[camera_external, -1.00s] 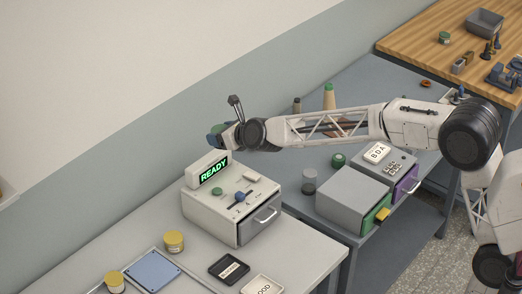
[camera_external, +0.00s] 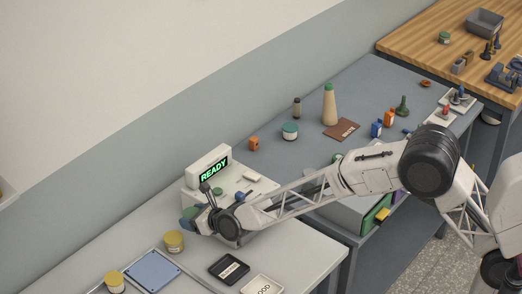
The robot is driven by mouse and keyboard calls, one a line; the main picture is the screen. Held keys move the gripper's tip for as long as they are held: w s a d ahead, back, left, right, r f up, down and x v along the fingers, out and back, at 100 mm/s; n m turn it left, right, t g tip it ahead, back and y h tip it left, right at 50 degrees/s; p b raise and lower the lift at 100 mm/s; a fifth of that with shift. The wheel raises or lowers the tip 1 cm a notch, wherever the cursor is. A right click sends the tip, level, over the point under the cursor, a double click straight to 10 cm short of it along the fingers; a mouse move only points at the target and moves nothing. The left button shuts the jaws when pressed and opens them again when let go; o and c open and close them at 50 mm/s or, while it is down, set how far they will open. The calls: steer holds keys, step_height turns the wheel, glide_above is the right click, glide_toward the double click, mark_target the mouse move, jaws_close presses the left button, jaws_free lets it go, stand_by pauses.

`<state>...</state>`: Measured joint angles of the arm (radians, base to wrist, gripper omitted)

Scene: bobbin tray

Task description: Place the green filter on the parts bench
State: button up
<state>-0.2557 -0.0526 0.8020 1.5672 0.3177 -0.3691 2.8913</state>
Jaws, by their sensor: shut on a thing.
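My gripper (camera_external: 194,218) is over the near light-grey bench, by the front left of the READY machine (camera_external: 208,165). It is shut on a small green thing (camera_external: 189,212), which looks like the green filter and is mostly hidden by the jaws. I cannot tell whether it touches the bench top. Which surface is called the parts bench is not marked: the light-grey bench (camera_external: 140,243), a blue-grey bench (camera_external: 300,100) and a wooden bench (camera_external: 425,45) are in view.
Two yellow-topped jars (camera_external: 173,241) and a blue plate (camera_external: 153,271) are left of and below my gripper. A black tray (camera_external: 229,269) lies to the right. A teal-lidded jar (camera_external: 290,130) and a tall green-topped cone (camera_external: 329,105) stand on the blue-grey bench.

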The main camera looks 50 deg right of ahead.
stand_by(0.5)
glide_above(197, 248)
steer(key=shift+f, duration=3.1)
steer(key=shift+f, duration=0.1)
steer(key=shift+f, duration=1.75)
steer(key=shift+f, duration=0.1)
steer(key=o, duration=0.9)
